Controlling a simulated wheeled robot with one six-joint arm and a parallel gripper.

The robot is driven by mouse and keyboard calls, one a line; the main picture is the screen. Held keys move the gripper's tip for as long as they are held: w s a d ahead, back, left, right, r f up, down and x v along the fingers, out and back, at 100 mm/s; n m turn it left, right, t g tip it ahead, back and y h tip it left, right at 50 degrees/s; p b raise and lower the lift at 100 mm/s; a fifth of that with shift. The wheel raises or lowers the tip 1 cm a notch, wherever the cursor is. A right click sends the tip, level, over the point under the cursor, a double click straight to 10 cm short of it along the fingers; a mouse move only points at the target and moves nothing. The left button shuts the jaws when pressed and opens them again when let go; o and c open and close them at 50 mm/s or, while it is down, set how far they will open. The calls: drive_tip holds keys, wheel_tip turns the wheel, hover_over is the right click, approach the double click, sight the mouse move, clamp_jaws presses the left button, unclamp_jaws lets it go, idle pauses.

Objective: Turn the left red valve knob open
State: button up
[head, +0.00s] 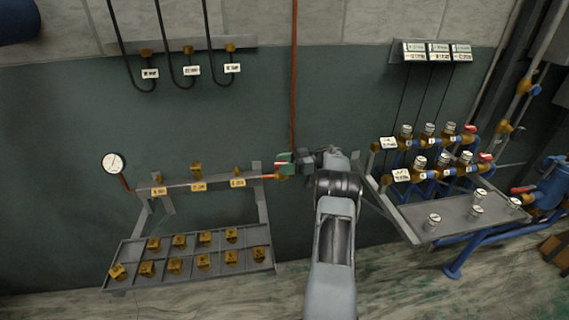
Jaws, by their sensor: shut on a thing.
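A red valve knob (281,169) with a green part beside it sits at the right end of the left rack's pipe, below the vertical red pipe. My gripper (293,160) reaches it from the right and is shut at this valve. The fingers cover part of it, and its turn angle is too small to tell. The left rack's rail (218,184) carries several brass fittings with yellow tags. A round white gauge (113,163) stands at its left end.
A tray (190,283) with several brass pieces hangs below the rail. At right, a manifold with white-capped valves has red handles (485,157) above a grey shelf (465,216). Black hoses (161,35) hang at upper left. My arm blocks the lower middle.

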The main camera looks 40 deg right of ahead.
drive_tip(key=shift+n+g, duration=0.4)
drive_tip(key=shift+g, duration=0.1)
drive_tip(key=o, duration=0.9)
